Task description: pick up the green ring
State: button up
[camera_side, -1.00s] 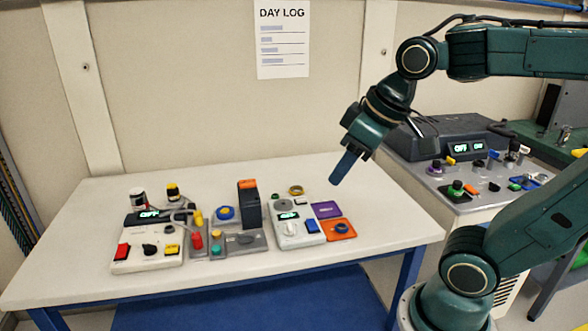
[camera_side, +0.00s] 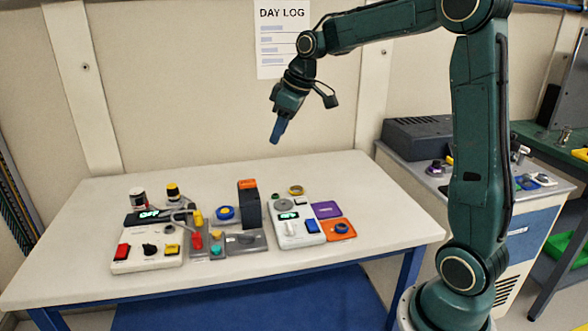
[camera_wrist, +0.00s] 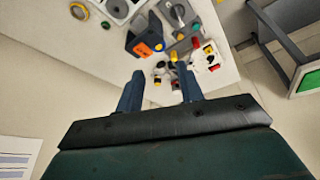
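I cannot make out a clearly green ring. A yellow ring (camera_side: 295,190) lies at the back of the right-hand white control box on the table. It shows in the wrist view as a yellow ring with a greenish middle (camera_wrist: 79,11), at the top left edge. My gripper (camera_side: 277,138) hangs above the back of the table, well clear of everything. In the wrist view its blue fingers (camera_wrist: 160,92) are apart with nothing between them.
A white control box (camera_side: 150,252), a grey panel (camera_side: 245,243) and an upright dark block with an orange top (camera_side: 248,198) stand along the table (camera_side: 90,215). A purple plate (camera_side: 326,209) lies at the right. My arm partly hides the instrument cart.

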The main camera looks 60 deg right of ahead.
jog(key=w+d+f+n, duration=0.1)
jog(key=w+d+f, duration=0.3)
jog(key=d+f, duration=0.4)
jog(key=w+d+f+n+y, duration=0.1)
jog(key=w+d+f, duration=0.3)
jog(key=d+f, duration=0.5)
jog(key=shift+w+d, duration=0.15)
jog(key=shift+d, duration=0.95)
send_over(276, 194)
jog(key=s+d, duration=0.1)
jog(key=s, duration=0.1)
notch_tip(276, 194, down, 8)
jog(key=shift+s+d+r, duration=0.1)
jog(key=shift+d+r, duration=0.05)
jog(key=shift+s+a+x, duration=0.1)
jog(key=shift+x, duration=1.2)
jog(key=shift+s+a+x, duration=0.1)
jog(key=shift+s+x, duration=0.05)
jog(key=shift+x, duration=1.15)
